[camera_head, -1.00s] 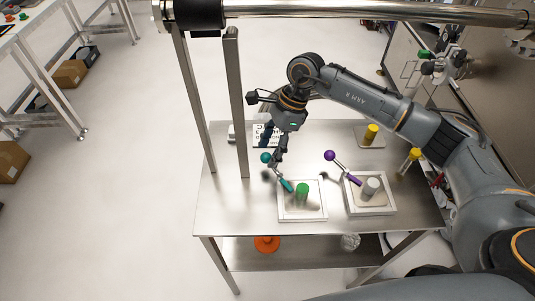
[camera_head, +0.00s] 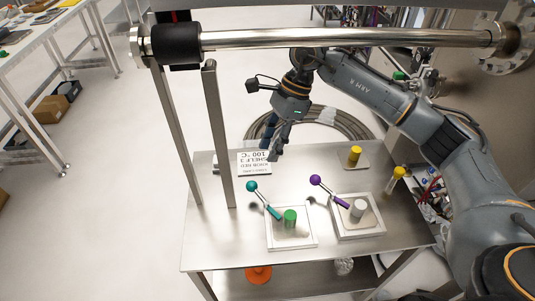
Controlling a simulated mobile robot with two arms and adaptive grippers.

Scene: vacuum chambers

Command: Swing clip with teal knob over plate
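The clip's teal knob (camera_head: 252,186) stands at the upper left of the left white-framed plate (camera_head: 303,238). The teal clip arm (camera_head: 272,213) slants from it down to the right, its end over the plate's left part, beside a green cylinder (camera_head: 290,218). Whether it touches the plate cannot be told. My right gripper (camera_head: 272,155) is above the table's back part, behind and to the right of the teal knob, apart from it. Its fingers point down and overlap in this view, so their opening is unclear; I see nothing held. My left gripper is out of view.
A purple-knobbed clip (camera_head: 316,180) reaches over the right plate (camera_head: 361,229) beside a grey cylinder. Yellow cylinders (camera_head: 355,156) stand at the back right. A label sign (camera_head: 254,164) lies behind the teal knob. Metal posts (camera_head: 221,140) rise at the table's left. The front left tabletop is clear.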

